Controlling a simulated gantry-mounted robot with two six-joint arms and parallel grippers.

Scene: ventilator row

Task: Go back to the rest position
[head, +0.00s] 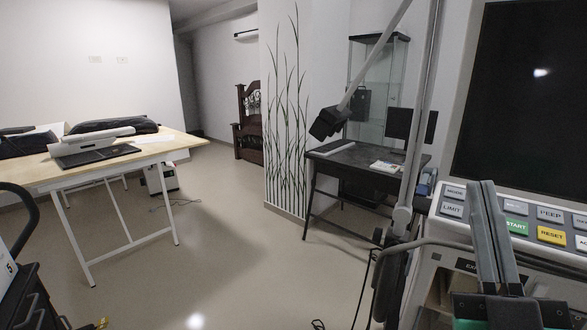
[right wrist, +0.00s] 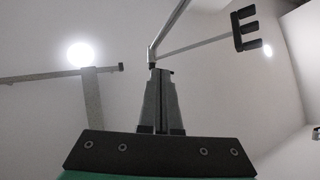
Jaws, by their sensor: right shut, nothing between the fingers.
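My right gripper (head: 487,188) stands upright at the lower right of the head view, in front of a ventilator panel (head: 545,225) with several labelled buttons. Its fingers are shut with nothing between them. In the picture it overlaps the panel beside the green START button (head: 516,227); I cannot tell the gap to the panel. In the right wrist view the shut fingers (right wrist: 161,75) point up toward the ceiling, with nothing held. My left gripper is not in view.
A jointed metal arm (head: 413,150) rises just left of the panel. A dark desk (head: 355,158) stands behind it. A wooden-topped table (head: 170,145) is at the left, and a black cart (head: 30,280) at the lower left. The middle floor (head: 220,220) is clear.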

